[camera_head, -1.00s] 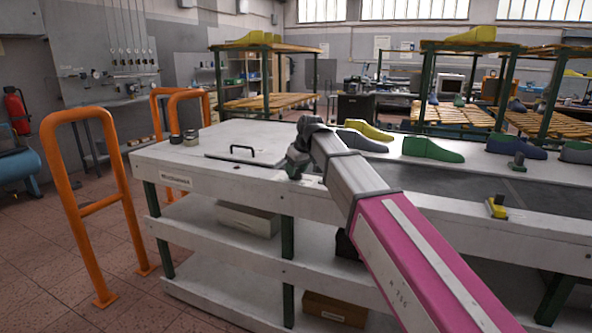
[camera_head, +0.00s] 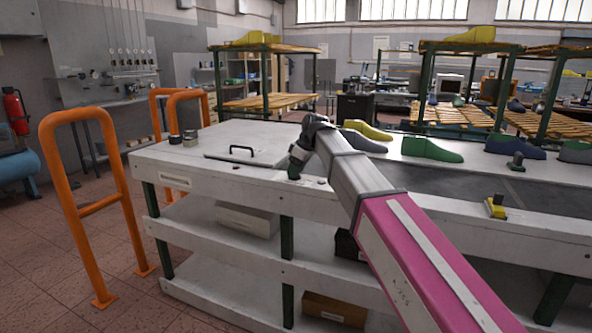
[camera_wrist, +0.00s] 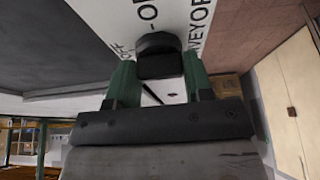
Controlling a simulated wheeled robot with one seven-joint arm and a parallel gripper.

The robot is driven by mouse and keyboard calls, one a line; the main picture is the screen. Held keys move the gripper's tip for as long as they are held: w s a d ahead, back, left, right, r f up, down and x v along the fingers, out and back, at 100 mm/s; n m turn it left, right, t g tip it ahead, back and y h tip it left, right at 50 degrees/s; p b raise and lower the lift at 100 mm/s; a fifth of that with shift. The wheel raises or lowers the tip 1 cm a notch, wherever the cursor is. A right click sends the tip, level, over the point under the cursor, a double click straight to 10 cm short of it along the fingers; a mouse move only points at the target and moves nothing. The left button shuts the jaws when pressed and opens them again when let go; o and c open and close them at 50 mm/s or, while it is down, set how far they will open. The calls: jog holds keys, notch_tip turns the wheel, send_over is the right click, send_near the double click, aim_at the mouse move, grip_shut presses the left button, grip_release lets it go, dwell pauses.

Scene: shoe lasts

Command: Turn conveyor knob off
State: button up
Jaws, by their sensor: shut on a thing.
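The black conveyor knob (camera_wrist: 158,55) is on a white panel (camera_wrist: 112,18) with partly hidden lettering, including "CONVEYOR". In the wrist view my gripper (camera_wrist: 160,78) has its two green fingers on either side of the knob and is shut on it. In the head view my gripper (camera_head: 295,168) is at the front edge of the white conveyor table (camera_head: 225,180), and the knob is hidden behind my wrist. The knob's pointer position cannot be made out.
A green shoe last (camera_head: 432,149), a yellow one (camera_head: 367,130) and several others stand along the conveyor. A yellow-and-black device (camera_head: 495,207) sits on the front edge at right. A black handle (camera_head: 241,149) is on the tabletop. Orange rails (camera_head: 78,190) stand on the left.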

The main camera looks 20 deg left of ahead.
jog(key=o, duration=0.9)
jog(key=v, duration=1)
jog(key=shift+d+r, duration=0.25)
jog(key=shift+r, duration=0.1)
